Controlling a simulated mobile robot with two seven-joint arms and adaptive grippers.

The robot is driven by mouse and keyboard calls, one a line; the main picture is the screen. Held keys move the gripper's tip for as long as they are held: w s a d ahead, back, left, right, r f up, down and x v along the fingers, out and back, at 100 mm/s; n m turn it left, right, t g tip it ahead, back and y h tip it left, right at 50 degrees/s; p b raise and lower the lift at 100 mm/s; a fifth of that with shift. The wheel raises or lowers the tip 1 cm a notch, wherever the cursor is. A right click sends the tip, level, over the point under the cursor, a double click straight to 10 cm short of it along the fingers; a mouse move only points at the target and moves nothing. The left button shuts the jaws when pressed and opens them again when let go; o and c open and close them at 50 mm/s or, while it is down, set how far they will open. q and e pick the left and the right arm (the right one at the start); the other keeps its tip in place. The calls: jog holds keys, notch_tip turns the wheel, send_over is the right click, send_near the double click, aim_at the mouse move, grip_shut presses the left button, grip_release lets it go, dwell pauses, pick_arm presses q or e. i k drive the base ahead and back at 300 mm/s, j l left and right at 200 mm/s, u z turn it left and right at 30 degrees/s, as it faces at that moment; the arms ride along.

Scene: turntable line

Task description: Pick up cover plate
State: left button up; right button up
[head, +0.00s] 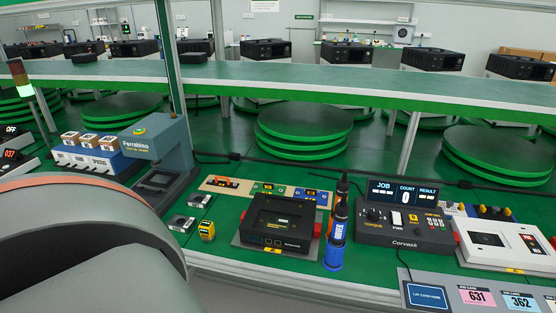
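I cannot pick out the cover plate with certainty. A black device (281,220) sits in a grey holder on the green bench, near the middle. Left of it lie two small grey pieces with dark tops, one nearer (181,223) and one farther (200,200). Behind the device is a beige board (212,186) with an orange-handled item and small coloured panels. A large grey rounded part of my own arm fills the lower left and hides the bench there. Neither of my grippers is in view.
A grey press (172,155) stands left, beside a blue rack of boxes (88,156). A yellow gauge (206,230), a blue-and-orange driver (335,235), a black test console (405,220) and a white fixture (500,243) crowd the bench. A raised shelf (330,80) runs behind.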

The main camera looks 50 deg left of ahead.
aim_at(266, 188)
jog(key=u, duration=1.55)
jog(key=l+u, duration=0.1)
jog(key=u, duration=0.25)
jog(key=k+l+u, duration=0.1)
jog(key=u, duration=0.25)
